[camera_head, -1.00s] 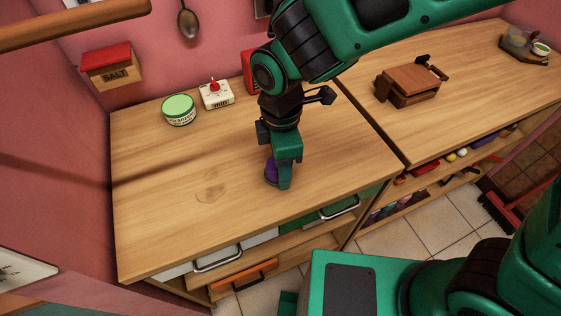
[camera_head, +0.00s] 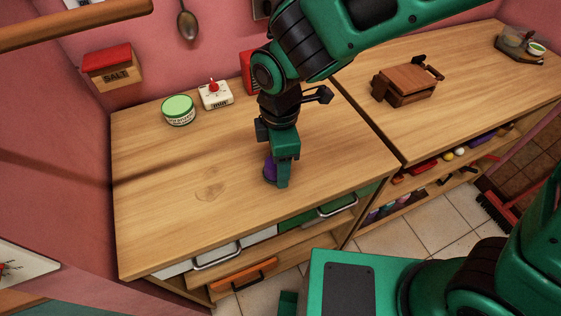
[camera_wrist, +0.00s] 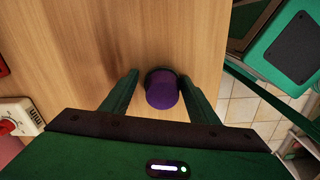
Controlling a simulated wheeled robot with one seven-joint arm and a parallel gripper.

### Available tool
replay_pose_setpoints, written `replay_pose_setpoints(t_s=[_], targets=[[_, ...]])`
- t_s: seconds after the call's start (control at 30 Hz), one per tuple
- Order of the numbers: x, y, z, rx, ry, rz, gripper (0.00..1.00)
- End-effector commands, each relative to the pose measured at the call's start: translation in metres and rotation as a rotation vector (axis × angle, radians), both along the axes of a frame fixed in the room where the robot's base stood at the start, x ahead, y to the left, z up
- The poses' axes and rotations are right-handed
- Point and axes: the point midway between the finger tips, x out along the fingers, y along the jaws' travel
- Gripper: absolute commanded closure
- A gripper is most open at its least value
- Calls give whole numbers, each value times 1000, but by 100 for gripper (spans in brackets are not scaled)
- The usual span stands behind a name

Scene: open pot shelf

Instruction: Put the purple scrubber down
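The purple scrubber (camera_head: 270,168) stands upright on the wooden counter (camera_head: 215,165), near the middle, its dark base at or very near the wood. It is partly hidden by my gripper (camera_head: 278,178) in the head view. In the wrist view the scrubber (camera_wrist: 162,92) is between the two fingers of my gripper (camera_wrist: 159,77). A gap shows between the scrubber and the left finger. The right finger is close beside it, and I cannot tell whether they touch. The gripper looks open around the scrubber.
A green-lidded tin (camera_head: 178,110), a white timer (camera_head: 215,95) and a red box (camera_head: 250,85) stand along the back. A brown wooden object (camera_head: 405,85) is on the right counter. The counter's left and front parts are clear. Drawers below the front edge are partly open.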

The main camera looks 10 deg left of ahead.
Motion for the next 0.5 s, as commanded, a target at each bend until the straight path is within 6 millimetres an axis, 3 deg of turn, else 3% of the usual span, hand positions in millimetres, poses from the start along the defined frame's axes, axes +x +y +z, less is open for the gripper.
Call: replay_pose_setpoints(t_s=[0.03,0.5], targets=[[-11,-3,-12,-15,24,15,36],[-16,-2,-11,-15,22,21,36]])
